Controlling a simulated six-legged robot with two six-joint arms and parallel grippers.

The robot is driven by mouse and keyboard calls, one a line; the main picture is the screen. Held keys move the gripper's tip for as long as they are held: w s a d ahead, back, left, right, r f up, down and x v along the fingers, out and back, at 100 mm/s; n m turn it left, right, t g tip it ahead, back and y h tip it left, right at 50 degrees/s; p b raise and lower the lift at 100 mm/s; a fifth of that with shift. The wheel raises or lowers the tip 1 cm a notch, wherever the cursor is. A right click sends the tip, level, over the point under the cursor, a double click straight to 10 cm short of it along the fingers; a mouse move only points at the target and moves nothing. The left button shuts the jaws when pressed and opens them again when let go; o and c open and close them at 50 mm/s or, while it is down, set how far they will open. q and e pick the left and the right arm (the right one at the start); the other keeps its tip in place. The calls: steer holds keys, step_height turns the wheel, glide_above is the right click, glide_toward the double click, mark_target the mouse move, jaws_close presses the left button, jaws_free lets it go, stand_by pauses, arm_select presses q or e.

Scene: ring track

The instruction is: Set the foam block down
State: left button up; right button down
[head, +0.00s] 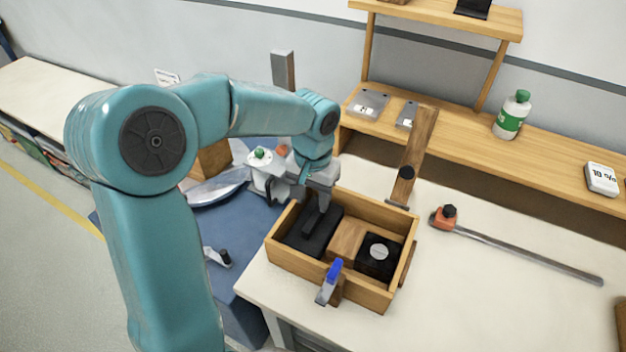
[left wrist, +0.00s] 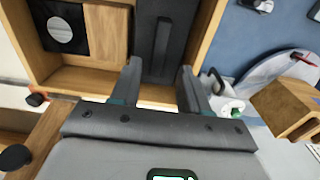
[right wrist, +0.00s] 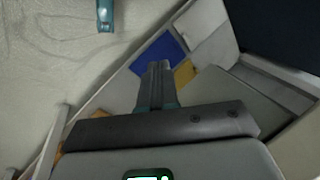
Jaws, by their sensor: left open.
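A black block with a raised bar (head: 312,232), which looks like the foam block, lies in the left part of an open wooden box (head: 388,298) on the bench. My left gripper (head: 322,207) is above it, pointing down into the box. In the left wrist view, the left gripper (left wrist: 160,72) is open, with its fingers apart on either side of the bar of the black block (left wrist: 165,40). Contact cannot be told. My right gripper (right wrist: 157,68) is outside the head view; its fingers are together with nothing visible between them.
The box also holds a wooden piece (head: 346,240) and a black block with a pale disc (head: 378,257). A blue-tipped clamp (head: 331,280) is at its front wall.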

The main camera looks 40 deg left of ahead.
mark_target(314, 218)
arm_select(q)
step_height(314, 218, up, 6)
steer(key=shift+f, duration=0.1)
stand_by(0.7)
